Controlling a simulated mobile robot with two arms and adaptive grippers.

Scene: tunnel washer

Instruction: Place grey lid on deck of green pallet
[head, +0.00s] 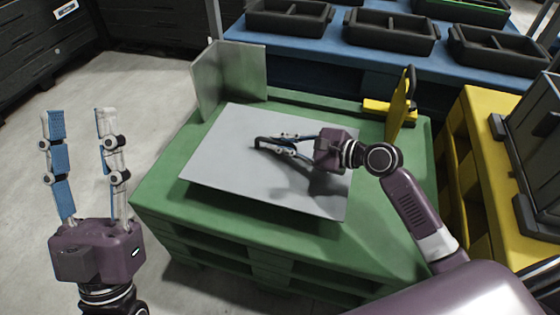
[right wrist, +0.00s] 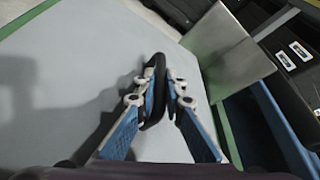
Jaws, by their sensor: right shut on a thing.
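The grey lid (head: 225,172) is a flat square panel over the deck of the green pallet (head: 165,197). It fills much of the right wrist view (right wrist: 70,60). A dark shadow shows under its front edge, so it looks slightly above the deck; contact at the far edge is unclear. My right gripper (head: 272,143) is shut on the lid's black handle (right wrist: 155,90), with one finger on each side of it in the right wrist view. My left gripper (head: 74,115) is open and empty, pointing up, left of the pallet and apart from it.
An upright grey panel (head: 230,78) stands at the pallet's back left corner. A yellow bracket (head: 400,110) stands at its back right. A blue table (head: 375,55) with black trays is behind. A yellow pallet (head: 476,150) with a dark crate is right. Left floor is clear.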

